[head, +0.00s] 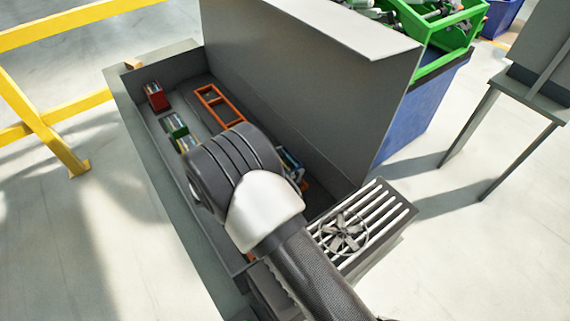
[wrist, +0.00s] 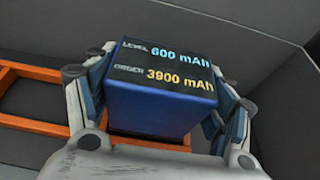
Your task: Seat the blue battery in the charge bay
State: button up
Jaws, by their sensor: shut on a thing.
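The blue battery (wrist: 160,100) is between the two fingers of my gripper (wrist: 158,92) in the wrist view. Its dark top faces the camera and reads 600 mAh in blue and 3900 mAh in yellow. Its blue side faces the bottom of the picture. An orange frame bar (wrist: 150,144) shows just below it, and more orange bars (wrist: 35,125) are to the left. I cannot tell whether the battery is inside the frame or above it.
The grey tray (head: 150,125) has a tall wall (head: 310,80) along its right side. An empty orange two-part frame (head: 218,107) is on its floor. A red battery (head: 156,97) and a green battery (head: 174,126) stand at left. A slatted fan unit (head: 365,225) is at the near right.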

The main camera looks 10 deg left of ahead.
jog(key=shift+f+b, duration=0.6)
jog(key=shift+f, duration=0.2)
jog(key=o, duration=1.8)
jog(key=shift+o, duration=0.2)
jog(key=shift+f, duration=0.15)
jog(key=v, duration=1.2)
jog(key=shift+d+r, duration=0.1)
jog(key=shift+r, duration=0.1)
